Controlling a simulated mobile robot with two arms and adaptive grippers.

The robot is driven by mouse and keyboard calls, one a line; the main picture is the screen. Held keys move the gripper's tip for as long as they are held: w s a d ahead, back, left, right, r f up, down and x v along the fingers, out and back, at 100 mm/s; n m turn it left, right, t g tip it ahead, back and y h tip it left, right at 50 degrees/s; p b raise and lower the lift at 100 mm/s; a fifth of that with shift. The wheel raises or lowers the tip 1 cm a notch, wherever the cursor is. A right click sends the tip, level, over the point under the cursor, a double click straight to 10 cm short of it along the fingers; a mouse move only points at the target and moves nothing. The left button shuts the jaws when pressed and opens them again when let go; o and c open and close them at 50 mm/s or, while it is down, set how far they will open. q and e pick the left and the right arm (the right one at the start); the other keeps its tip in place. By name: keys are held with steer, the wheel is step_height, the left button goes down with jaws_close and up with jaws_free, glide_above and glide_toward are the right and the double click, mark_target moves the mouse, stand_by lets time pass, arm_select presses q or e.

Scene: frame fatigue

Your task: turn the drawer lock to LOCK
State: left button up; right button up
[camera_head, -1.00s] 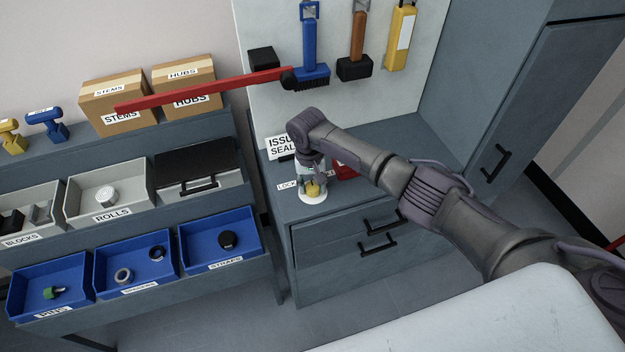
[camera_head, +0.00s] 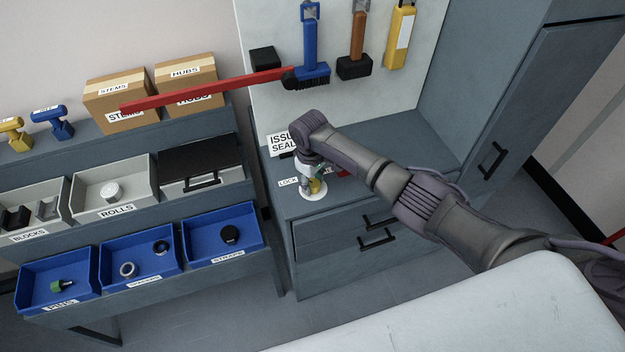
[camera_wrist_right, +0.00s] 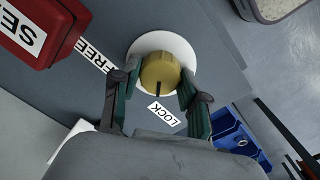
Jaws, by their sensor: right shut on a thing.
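The drawer lock is a yellow knob (camera_wrist_right: 160,70) on a round white base (camera_wrist_right: 184,47), on top of the grey drawer cabinet (camera_head: 345,205). In the right wrist view my right gripper (camera_wrist_right: 160,88) has one finger on each side of the knob and is shut on it. A black mark on the knob points towards the LOCK label (camera_wrist_right: 165,114). The FREE label (camera_wrist_right: 95,54) lies on the other side, at the left. In the head view the right gripper (camera_head: 314,178) comes down on the knob (camera_head: 316,187) and partly hides it. My left gripper is not in view.
A red box (camera_wrist_right: 38,28) marked SE stands close to the lock. A pegboard with a blue brush (camera_head: 309,60) and a hammer (camera_head: 355,62) rises behind. A shelf with grey bins and blue bins (camera_head: 140,262) stands at the left.

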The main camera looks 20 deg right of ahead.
mark_target(311, 184)
steer(key=shift+n, duration=0.5)
steer(key=o, duration=1.2)
steer(key=shift+c, duration=0.2)
step_height(311, 184, up, 12)
steer(key=shift+s+a, duration=0.15)
steer(key=shift+a, duration=0.15)
